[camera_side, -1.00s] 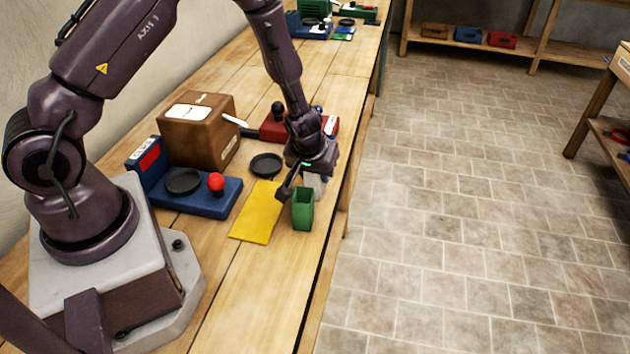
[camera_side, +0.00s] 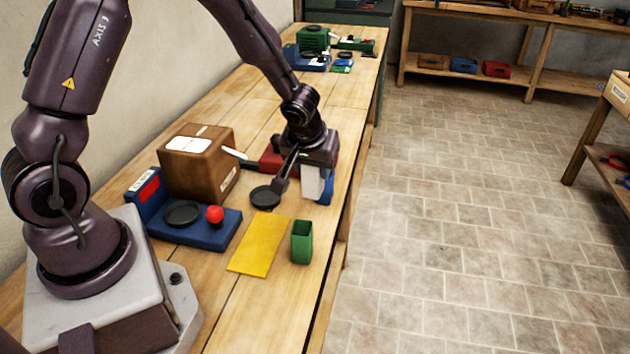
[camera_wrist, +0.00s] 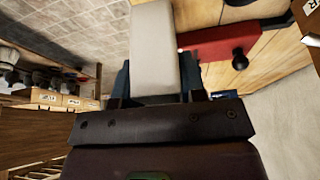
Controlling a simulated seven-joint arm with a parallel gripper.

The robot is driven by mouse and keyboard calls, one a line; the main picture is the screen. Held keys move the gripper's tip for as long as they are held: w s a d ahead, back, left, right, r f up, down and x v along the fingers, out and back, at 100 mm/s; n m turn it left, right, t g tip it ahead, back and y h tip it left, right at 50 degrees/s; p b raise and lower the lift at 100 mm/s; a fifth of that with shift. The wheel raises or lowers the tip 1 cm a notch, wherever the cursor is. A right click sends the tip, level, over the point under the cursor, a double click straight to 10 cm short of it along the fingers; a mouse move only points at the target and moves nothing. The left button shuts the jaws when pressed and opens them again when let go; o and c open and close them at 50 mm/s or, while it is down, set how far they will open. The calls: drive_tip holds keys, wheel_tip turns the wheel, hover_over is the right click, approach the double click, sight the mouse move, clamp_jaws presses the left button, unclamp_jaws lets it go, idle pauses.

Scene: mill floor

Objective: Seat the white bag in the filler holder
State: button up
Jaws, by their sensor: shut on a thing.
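The white bag (camera_side: 312,183) hangs from my gripper (camera_side: 308,172) above the wooden bench, behind the green open-topped container (camera_side: 302,242). In the wrist view the bag (camera_wrist: 154,50) is a pale upright block between the two dark bluish fingers of my gripper (camera_wrist: 154,85), which is shut on it. A blue part (camera_side: 326,187) shows just right of the bag; I cannot tell if it is a finger or a separate thing. I cannot tell for sure which thing is the filler holder.
A yellow sheet (camera_side: 260,245) lies left of the green container. A blue scale (camera_side: 200,232) with a red knob, a brown box (camera_side: 195,170) and a black disc (camera_side: 265,197) are further left. A red device (camera_wrist: 215,42) with a black knob is close behind the gripper.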

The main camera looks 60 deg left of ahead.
drive_tip(key=s+a+f+n+g+y, duration=0.1)
drive_tip(key=s+a+n+g, duration=0.15)
drive_tip(key=a+n, duration=0.35)
drive_tip(key=s+a+f+n+g, duration=0.1)
drive_tip(key=s+a+n, duration=0.2)
drive_tip(key=a, duration=0.4)
drive_tip(key=shift+y, duration=0.3)
drive_tip(key=shift+a+f, duration=0.1)
drive_tip(key=shift+f, duration=2.7)
drive_tip(key=shift+f, duration=0.6)
drive_tip(key=o, duration=0.7)
drive_tip(key=shift+c, duration=0.2)
drive_tip(key=shift+o, duration=0.2)
drive_tip(key=v, duration=1.1)
drive_tip(key=shift+s, duration=0.15)
